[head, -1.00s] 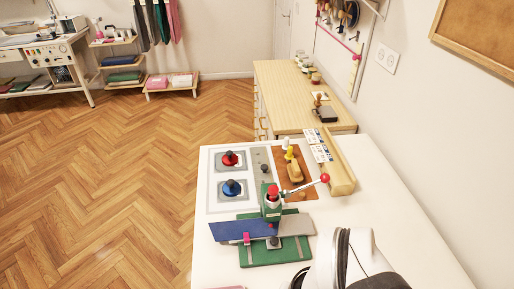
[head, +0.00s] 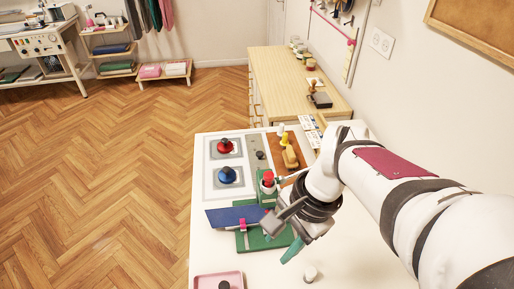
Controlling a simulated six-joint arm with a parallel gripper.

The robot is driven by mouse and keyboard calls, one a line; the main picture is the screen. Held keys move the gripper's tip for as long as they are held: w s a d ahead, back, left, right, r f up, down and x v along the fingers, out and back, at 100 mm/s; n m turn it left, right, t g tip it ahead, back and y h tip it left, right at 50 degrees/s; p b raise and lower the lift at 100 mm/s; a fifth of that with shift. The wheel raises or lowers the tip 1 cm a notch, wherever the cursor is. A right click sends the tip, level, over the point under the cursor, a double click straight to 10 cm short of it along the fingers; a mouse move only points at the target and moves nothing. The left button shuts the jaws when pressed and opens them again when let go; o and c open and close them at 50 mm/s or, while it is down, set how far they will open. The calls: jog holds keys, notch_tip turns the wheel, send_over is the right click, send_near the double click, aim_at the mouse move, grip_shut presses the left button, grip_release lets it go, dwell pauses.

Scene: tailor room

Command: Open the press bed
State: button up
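The press stands on the white table (head: 210,245) with a green base (head: 250,241). Its blue panel (head: 228,215) slants out to the left, with a small pink tab (head: 242,224) at its front edge. A red knob (head: 268,178) tops the green post behind it. My gripper (head: 278,242) reaches in from the right, over the right part of the press. Its grey finger and teal-tipped finger look apart, with nothing seen between them. The gripper hides the press's right side and most of its lever. I see no contact with the pink tab.
Red (head: 225,146) and blue (head: 227,174) stamp knobs stand on a tray behind the press. A yellow-handled wooden tool (head: 290,157) lies on a brown board.

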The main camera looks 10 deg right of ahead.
jog(key=w+d+f+m+t+y, duration=0.1)
jog(key=w+d+f+m, duration=0.3)
jog(key=w, duration=0.3)
jog(key=w+d+f+m, duration=0.1)
jog(key=w+d+m, duration=0.3)
jog(key=w+m, duration=0.2)
jog(key=x, duration=1.5)
jog(key=shift+w+f, duration=0.15)
jog(key=shift+w, duration=0.15)
grip_shut()
